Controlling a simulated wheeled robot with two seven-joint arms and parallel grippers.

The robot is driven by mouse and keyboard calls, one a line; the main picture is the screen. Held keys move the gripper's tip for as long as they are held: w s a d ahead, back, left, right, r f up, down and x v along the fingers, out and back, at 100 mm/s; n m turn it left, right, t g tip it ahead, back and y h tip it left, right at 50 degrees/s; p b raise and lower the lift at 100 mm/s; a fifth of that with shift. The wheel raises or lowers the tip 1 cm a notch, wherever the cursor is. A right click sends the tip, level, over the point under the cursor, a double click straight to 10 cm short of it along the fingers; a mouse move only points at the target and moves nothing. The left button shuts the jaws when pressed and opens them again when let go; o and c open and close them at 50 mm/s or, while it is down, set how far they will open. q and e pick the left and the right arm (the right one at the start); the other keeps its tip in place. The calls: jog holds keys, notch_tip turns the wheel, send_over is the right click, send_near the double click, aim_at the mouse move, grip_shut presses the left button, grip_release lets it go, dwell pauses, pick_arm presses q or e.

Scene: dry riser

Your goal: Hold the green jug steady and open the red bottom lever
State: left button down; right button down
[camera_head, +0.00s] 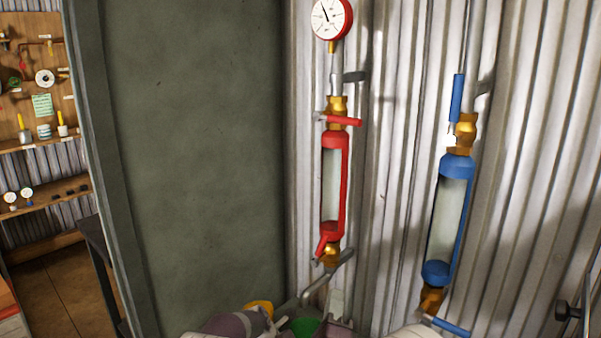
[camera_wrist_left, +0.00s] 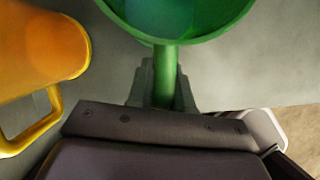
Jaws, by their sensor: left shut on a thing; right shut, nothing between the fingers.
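The green jug (camera_head: 304,327) shows at the bottom edge of the head view, mostly cut off. In the left wrist view its green rim (camera_wrist_left: 182,40) and handle (camera_wrist_left: 166,75) show. My left gripper (camera_wrist_left: 163,88) is shut on the handle. The red bottom lever (camera_head: 321,246) sits at the foot of the red sight glass (camera_head: 333,185) and slants down to the left. A bent grey spout (camera_head: 318,287) runs below it, above the jug. My right gripper (camera_head: 336,303) appears shut and empty, below and beside the spout, apart from the lever.
The red top lever (camera_head: 342,121) lies crosswise under the gauge (camera_head: 331,17). A blue sight glass (camera_head: 448,222) with two blue levers stands to the right. A yellow jug (camera_wrist_left: 45,50) is beside the green one. A grey-green panel (camera_head: 190,150) closes the left side.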

pick_arm(q)
jog(key=c, duration=0.9)
grip_release()
jog(key=shift+c, duration=0.2)
jog(key=shift+r, duration=0.1)
